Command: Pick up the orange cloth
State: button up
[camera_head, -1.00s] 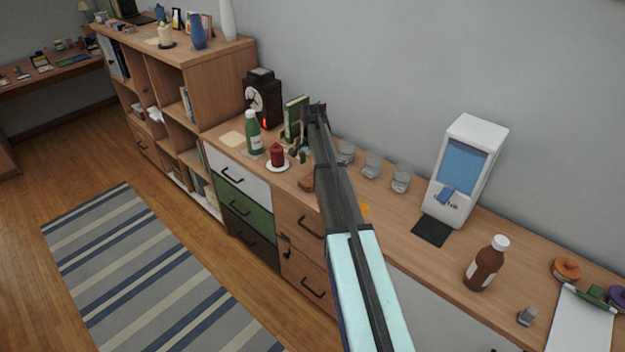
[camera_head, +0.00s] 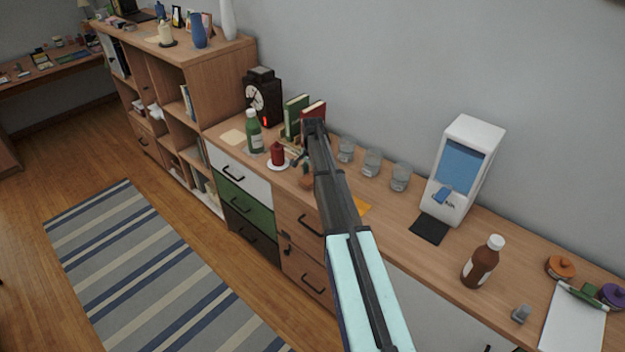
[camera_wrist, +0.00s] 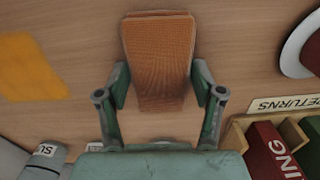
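An orange-brown cloth (camera_wrist: 160,55) with a woven texture, apparently folded, lies between the fingers of my gripper (camera_wrist: 160,84) in the wrist view. One finger is on each side, spread wide, with little room to the cloth; I cannot tell whether they touch it. In the head view a brown piece (camera_head: 307,183), likely the same cloth, shows near the counter's front edge, partly behind my arm. A flat yellow-orange sheet (camera_wrist: 30,68) lies to the left in the wrist view; part of it shows right of my arm in the head view (camera_head: 362,207).
A red candle (camera_head: 277,153) on a white plate, a green bottle (camera_head: 253,131) and books (camera_head: 294,115) stand left of or behind my gripper. Several glasses (camera_head: 371,162) stand along the wall to the right. A brown bottle (camera_head: 482,263) stands farther right.

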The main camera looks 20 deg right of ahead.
aim_at(312, 176)
dwell(0.4)
notch_tip(312, 176, up, 20)
jog(key=b, duration=0.5)
dwell(0.4)
